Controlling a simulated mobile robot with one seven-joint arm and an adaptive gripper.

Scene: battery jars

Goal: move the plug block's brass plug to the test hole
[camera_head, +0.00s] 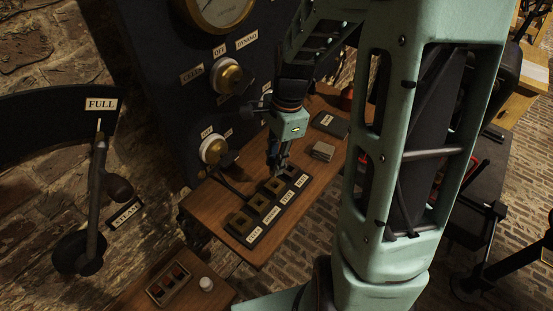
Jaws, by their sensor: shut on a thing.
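The plug block (239,232) is a dark strip on the wooden bench, running from lower left to upper right. It has several square brass-rimmed sockets in a row, each with a small pale label on its right side; the labels are too small to read surely, so I cannot tell which hole is the test hole. My gripper (277,171) points down at the far upper end of the block, shut on the brass plug. The plug is hidden by the fingers, and I cannot tell whether it is seated or lifted.
A dark panel with a gauge (222,10) and brass knobs (229,76) stands behind the bench (207,194). A small grey block (323,151) and a dark labelled book-like item (330,123) lie right of my gripper. A tray (169,285) and white knob (206,284) sit in front.

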